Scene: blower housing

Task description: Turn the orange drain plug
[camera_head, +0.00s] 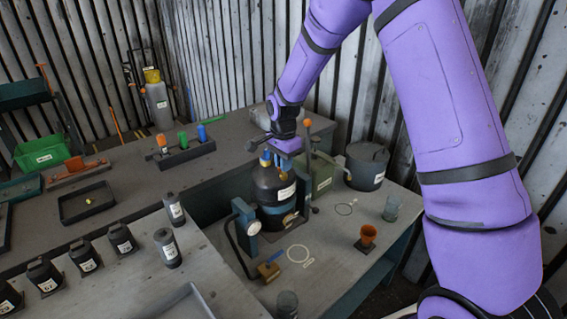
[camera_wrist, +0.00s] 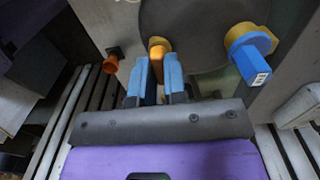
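The black blower housing (camera_head: 272,183) stands on the workbench, with a white label on its side. In the wrist view an orange plug (camera_wrist: 158,46) sticks out at the edge of the dark round housing (camera_wrist: 190,35). My gripper (camera_wrist: 158,62) has two blue fingers with a narrow gap between them. The plug lies in line with this gap, at the fingertips. Contact cannot be made out. A blue handle on a yellow base (camera_wrist: 250,55) sits to the right of the plug.
A gauge on a post (camera_head: 247,222) stands close left.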

